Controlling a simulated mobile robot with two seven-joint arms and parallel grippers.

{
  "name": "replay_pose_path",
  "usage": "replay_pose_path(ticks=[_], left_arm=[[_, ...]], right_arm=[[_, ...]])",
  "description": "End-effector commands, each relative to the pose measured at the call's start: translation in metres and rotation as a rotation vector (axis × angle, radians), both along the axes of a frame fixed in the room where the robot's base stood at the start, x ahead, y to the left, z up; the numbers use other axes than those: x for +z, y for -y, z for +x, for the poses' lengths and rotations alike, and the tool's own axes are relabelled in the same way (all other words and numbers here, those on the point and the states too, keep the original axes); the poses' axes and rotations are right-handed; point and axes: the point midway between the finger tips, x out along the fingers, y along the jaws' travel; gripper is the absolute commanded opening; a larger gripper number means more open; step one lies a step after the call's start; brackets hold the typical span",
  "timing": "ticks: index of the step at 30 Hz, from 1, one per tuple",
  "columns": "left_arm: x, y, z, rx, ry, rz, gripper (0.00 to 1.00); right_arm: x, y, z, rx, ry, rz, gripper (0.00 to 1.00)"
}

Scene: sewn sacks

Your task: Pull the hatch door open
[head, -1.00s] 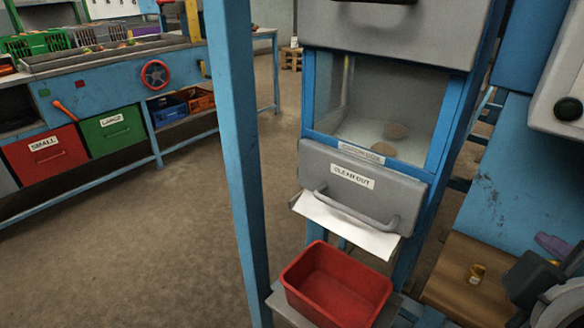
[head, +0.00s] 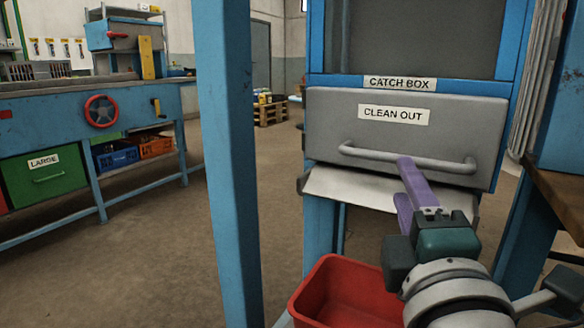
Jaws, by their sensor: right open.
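The grey hatch door (head: 330,128), labelled "CLEAN OUT", is closed on the front of the blue-framed catch box (head: 400,84). A curved grey bar handle (head: 375,154) runs across its lower part. My right gripper (head: 404,178) reaches up from the lower right with its purple fingers at the handle. One finger's tip overlaps the bar and the other shows lower, in front of the pale chute lip. The gripper is open. I cannot tell whether the fingers touch the bar. My left gripper is not in view.
A red bin (head: 335,296) stands below the chute lip (head: 345,188), partly hidden by my right arm. A blue upright post (head: 226,160) stands to the left. A wooden-topped bench edge (head: 560,195) is close at right. Open floor lies at left, before a blue workbench (head: 60,115).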

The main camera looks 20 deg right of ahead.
Motion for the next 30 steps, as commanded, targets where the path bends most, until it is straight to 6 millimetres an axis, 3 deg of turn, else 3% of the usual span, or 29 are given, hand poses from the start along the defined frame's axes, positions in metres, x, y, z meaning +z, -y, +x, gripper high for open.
replay_pose_path(ticks=[6, 12, 23, 30], left_arm=[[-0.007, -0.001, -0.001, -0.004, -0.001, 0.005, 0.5], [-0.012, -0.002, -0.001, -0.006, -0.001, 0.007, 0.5], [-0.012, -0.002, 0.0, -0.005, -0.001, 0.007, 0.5], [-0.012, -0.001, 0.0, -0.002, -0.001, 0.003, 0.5]], right_arm=[[0.008, 0.02, 0.038, -0.004, 0.004, -0.002, 0.47], [0.012, 0.032, 0.063, -0.003, 0.001, 0.0, 0.47], [0.014, 0.036, 0.071, -0.003, -0.002, 0.003, 0.47], [0.014, 0.036, 0.07, -0.002, -0.002, 0.002, 0.24]])
